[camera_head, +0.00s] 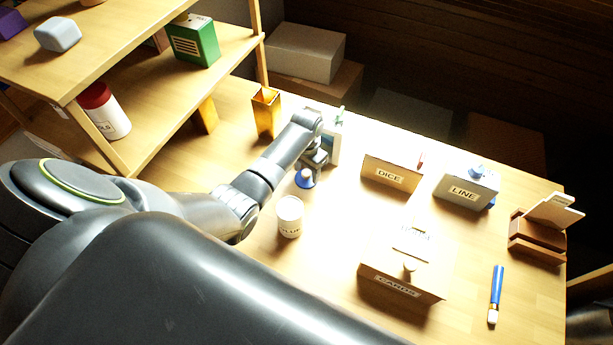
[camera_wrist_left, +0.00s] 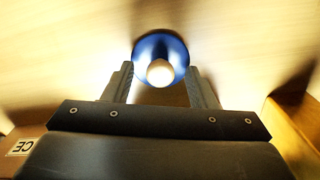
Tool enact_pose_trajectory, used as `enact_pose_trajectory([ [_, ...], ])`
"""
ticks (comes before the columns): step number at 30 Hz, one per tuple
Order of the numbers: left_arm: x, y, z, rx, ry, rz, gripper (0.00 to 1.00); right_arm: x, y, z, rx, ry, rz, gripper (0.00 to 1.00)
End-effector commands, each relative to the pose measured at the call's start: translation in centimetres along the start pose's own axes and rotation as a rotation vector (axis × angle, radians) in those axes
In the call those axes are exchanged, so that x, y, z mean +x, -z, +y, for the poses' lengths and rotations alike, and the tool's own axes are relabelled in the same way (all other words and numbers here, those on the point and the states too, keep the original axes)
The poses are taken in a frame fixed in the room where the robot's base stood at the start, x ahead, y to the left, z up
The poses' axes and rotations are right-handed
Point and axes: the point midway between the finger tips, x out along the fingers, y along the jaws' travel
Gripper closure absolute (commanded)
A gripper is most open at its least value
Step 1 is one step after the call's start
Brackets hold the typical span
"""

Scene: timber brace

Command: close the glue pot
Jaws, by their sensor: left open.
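A white pot (camera_head: 289,218) with a lettered label, too blurred to read, stands on the table; I take it for the glue pot. A small blue round lid with a pale knob (camera_head: 305,178) lies on the table just behind the pot. My left gripper (camera_head: 311,168) points down over this lid and partly hides it. In the left wrist view the lid (camera_wrist_left: 146,48) shows between the fingertips of the open gripper (camera_wrist_left: 160,80), its knob between them. I cannot tell if the fingers touch it. My right gripper is not in view.
A tan box marked DICE (camera_head: 391,174), a grey box marked LINE (camera_head: 467,191) and a box marked CARDS (camera_head: 400,285) stand to the right. A yellow holder (camera_head: 266,112) is behind the arm. A blue brush (camera_head: 496,293) lies at the right. Shelves rise at left.

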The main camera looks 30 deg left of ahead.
Motion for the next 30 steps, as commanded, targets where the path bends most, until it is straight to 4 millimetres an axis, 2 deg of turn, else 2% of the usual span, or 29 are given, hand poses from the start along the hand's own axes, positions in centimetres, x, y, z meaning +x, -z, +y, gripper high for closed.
enact_pose_trajectory([
  [1,0.0,0.0,0.0,0.000,0.000,0.000,0.51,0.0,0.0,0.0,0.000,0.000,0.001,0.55],
  [9,0.0,0.0,0.0,0.000,0.000,0.000,0.86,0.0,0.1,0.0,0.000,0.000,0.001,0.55],
  [12,0.0,0.0,0.0,0.000,0.000,0.000,0.96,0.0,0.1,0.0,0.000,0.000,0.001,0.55],
  [18,-0.1,0.0,0.0,0.000,0.000,0.000,0.96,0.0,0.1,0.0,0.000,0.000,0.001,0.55],
  [22,-0.9,0.1,-0.1,0.000,0.001,0.003,0.96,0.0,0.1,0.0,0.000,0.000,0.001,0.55],
  [30,-5.3,0.1,-0.1,0.000,0.002,0.005,0.96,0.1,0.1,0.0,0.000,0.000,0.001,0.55],
])
